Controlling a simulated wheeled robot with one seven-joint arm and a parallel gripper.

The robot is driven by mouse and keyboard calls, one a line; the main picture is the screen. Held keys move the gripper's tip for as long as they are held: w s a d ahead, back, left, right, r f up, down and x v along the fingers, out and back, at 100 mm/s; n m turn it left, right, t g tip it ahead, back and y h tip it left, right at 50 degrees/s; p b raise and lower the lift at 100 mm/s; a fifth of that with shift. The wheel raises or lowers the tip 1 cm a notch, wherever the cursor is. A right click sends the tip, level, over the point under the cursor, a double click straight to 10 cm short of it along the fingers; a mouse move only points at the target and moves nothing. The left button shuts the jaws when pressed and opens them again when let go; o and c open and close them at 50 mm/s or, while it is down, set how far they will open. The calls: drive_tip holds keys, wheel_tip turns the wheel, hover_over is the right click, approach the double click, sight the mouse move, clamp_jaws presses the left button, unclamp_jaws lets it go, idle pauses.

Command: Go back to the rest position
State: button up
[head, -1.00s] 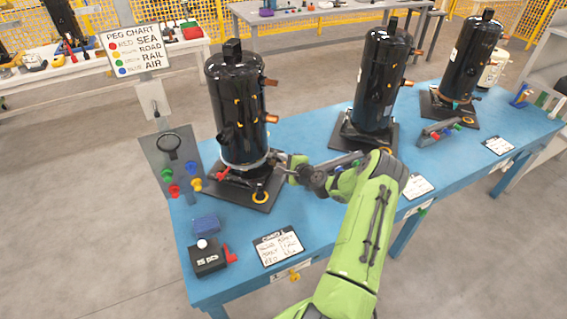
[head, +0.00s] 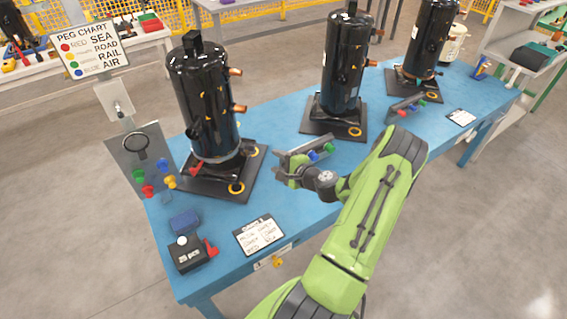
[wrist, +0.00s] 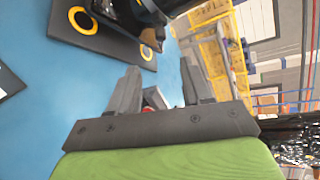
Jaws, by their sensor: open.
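My gripper (wrist: 162,90) is open in the wrist view, its two grey fingers apart. A small red and grey thing shows low between them, too cut off to tell what it is or whether it is touched. In the head view my green arm reaches over the blue table (head: 255,225), and the gripper end is in front of a grey rack with blue and green pegs (head: 318,153), partly hiding it. The nearest black compressor (head: 207,105) stands upright on its dark base plate (head: 205,185), left of my gripper, apart from it.
Two more compressors (head: 343,65) (head: 432,40) stand farther along the table. A peg chart sign (head: 90,52) and a peg board (head: 130,165) are at the left. Floor at the right is clear.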

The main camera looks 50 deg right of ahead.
drive_tip(key=v, duration=0.2)
drive_tip(key=shift+s, duration=0.35)
drive_tip(key=w+a+r+n+g+y, duration=0.1)
drive_tip(key=a+r+n+g+y, duration=0.1)
drive_tip(key=a+r+n, duration=0.45)
drive_tip(key=w+a+r+n+g+y, duration=0.1)
drive_tip(key=a+n+g, duration=0.25)
drive_tip(key=a, duration=0.55)
drive_tip(key=a+r+n+g+y, duration=0.2)
drive_tip(key=a+r+n, duration=0.2)
drive_tip(key=a+n, duration=0.25)
drive_tip(key=s+a+r+n+h, duration=0.1)
drive_tip(key=s+a+r+n, duration=0.2)
drive_tip(key=s, duration=0.6)
drive_tip(key=s+a+r+n+h+p, duration=0.1)
drive_tip(key=s+a+r+n+h, duration=0.1)
drive_tip(key=s+a+r+n, duration=0.2)
drive_tip(key=s+a+r+g, duration=0.1)
drive_tip(key=s+a+r, duration=0.2)
drive_tip(key=s+r, duration=0.2)
drive_tip(key=shift+s+a+p, duration=0.2)
drive_tip(key=shift+s+p, duration=0.1)
drive_tip(key=shift+s, duration=0.15)
drive_tip(key=shift+r, duration=0.1)
